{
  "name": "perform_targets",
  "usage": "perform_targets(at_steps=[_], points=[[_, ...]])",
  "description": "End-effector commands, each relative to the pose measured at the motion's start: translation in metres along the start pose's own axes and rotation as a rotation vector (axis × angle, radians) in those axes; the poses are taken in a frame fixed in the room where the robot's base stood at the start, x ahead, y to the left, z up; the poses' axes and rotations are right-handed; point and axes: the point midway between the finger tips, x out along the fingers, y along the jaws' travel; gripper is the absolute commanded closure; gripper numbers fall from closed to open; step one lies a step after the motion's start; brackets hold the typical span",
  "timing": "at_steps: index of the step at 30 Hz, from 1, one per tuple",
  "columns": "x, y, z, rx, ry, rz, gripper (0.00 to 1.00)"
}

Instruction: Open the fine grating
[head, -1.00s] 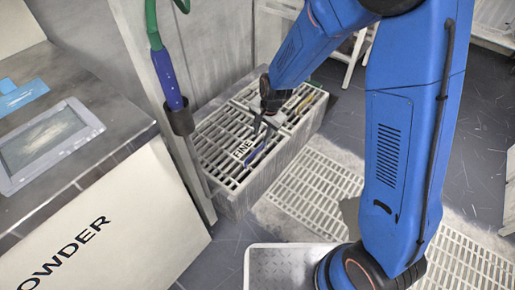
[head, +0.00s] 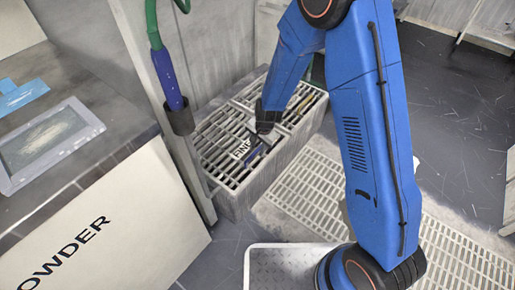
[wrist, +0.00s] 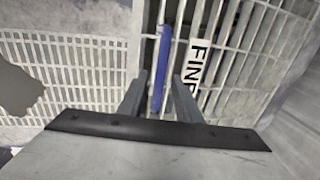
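The fine grating (head: 214,138) is a pale slatted cover on the grey trough, with a white FINE label (head: 242,149) on it. A blue bar handle (head: 256,157) lies over its slats near the label. In the wrist view the blue handle (wrist: 160,68) runs lengthwise, with the label (wrist: 200,62) to its right. My gripper (wrist: 160,82) is open, its two fingers on either side of the handle with gaps. Whether the fingertips reach down to the handle's level is unclear. In the head view my arm hides part of the grating and most of the gripper (head: 262,138).
A second grating section (head: 306,103) lies behind, on the same trough (head: 275,172). A post with a blue-and-green hose nozzle (head: 168,82) stands close at the trough's left. Floor grating (head: 310,190) lies to the right. A POWDER panel (head: 100,235) is at lower left.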

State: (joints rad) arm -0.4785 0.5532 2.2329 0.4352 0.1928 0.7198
Motion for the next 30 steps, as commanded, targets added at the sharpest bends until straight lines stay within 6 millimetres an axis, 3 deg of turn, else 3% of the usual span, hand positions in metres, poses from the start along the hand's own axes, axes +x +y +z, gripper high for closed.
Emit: perform_targets(at_steps=[8,12,30], points=[[0.001,0.000,0.000,0.000,0.000,0.000,0.71],[0.001,0.000,0.000,0.000,0.000,0.000,1.00],[-0.011,-0.006,0.000,-0.002,0.001,0.030,1.00]])
